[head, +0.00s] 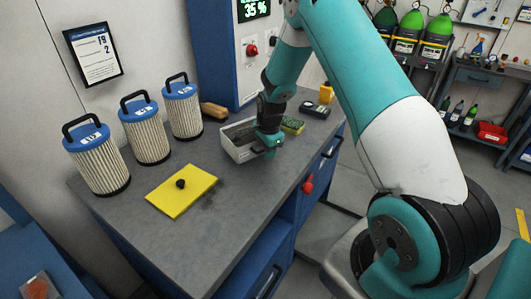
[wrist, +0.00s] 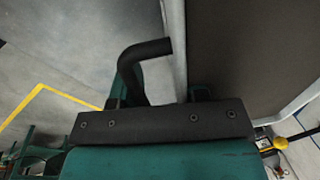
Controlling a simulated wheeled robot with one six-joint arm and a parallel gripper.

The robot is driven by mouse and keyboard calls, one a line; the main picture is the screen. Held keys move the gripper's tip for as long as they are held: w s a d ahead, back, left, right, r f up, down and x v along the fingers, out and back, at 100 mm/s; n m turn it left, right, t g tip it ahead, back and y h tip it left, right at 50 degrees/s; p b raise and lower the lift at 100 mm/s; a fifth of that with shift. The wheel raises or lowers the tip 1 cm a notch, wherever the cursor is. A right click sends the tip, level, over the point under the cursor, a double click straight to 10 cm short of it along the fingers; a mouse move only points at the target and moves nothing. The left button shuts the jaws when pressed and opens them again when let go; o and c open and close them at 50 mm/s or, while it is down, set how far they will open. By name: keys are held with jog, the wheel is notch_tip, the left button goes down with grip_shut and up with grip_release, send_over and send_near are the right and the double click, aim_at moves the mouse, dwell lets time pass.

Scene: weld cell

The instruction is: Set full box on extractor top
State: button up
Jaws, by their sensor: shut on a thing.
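A light grey box (head: 236,150) with dark grey-brown contents sits at or just above the grey bench top (head: 190,245), in front of the blue cabinet with a display (head: 225,50). I cannot tell whether it touches the top. My gripper (head: 268,146) is at the box's right end, shut on it. In the wrist view, the box's pale wall (wrist: 176,45) runs up between my fingers (wrist: 165,92). A black bent handle (wrist: 148,48) shows beside the wall. The brown fill (wrist: 240,45) lies to the right. The fingertips are partly hidden.
A yellow plate with a black knob (head: 170,195) lies on the bench in front of the box. Three pleated filters with blue caps (head: 145,135) stand along the wall. A green-yellow sponge (head: 292,125) and dark device (head: 314,109) lie right of the box. The front right top is clear.

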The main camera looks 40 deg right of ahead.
jog(key=shift+f, duration=1.2)
jog(key=shift+f, duration=0.25)
jog(key=o, duration=1.1)
jog(key=shift+r, duration=0.1)
jog(key=shift+r, duration=0.1)
